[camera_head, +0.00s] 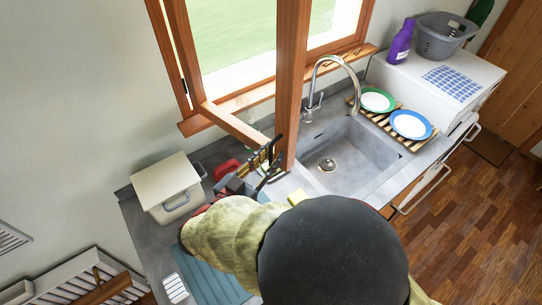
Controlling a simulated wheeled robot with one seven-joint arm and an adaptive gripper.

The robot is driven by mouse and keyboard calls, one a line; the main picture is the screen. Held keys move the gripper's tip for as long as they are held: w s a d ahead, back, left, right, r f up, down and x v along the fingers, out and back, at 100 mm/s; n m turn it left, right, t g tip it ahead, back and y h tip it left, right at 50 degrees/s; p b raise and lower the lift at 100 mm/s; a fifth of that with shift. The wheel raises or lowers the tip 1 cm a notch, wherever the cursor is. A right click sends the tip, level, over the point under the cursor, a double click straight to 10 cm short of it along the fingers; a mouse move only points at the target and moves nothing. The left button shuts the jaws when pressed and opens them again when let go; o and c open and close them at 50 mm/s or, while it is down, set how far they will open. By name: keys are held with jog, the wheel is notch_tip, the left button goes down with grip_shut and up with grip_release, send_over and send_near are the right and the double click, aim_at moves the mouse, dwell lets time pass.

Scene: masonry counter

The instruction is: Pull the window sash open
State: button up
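The wooden window sash stands swung into the room, away from its frame (184,60). Its upright stile (292,75) rises over the counter, and its bottom rail (236,126) runs back to the frame at the left. My gripper (279,158) is low beside the sash's lower free corner, just left of the stile's foot. Its dark fingers look spread apart, with nothing clearly held between them. Whether a finger touches the wood cannot be told. My arm hides part of the counter in front. No handle on the sash is clearly visible.
A grey sink (345,160) with a tall faucet (335,62) lies right of the sash. A cream bread box (168,187) stands left of my gripper. A red object (226,169) lies behind it. Plates (411,124) sit on a slatted rack at the right.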

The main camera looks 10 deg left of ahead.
jog(key=shift+s, duration=0.1)
jog(key=v, duration=1.1)
jog(key=shift+s+a, duration=0.15)
jog(key=shift+s, duration=0.25)
jog(key=shift+f, duration=0.1)
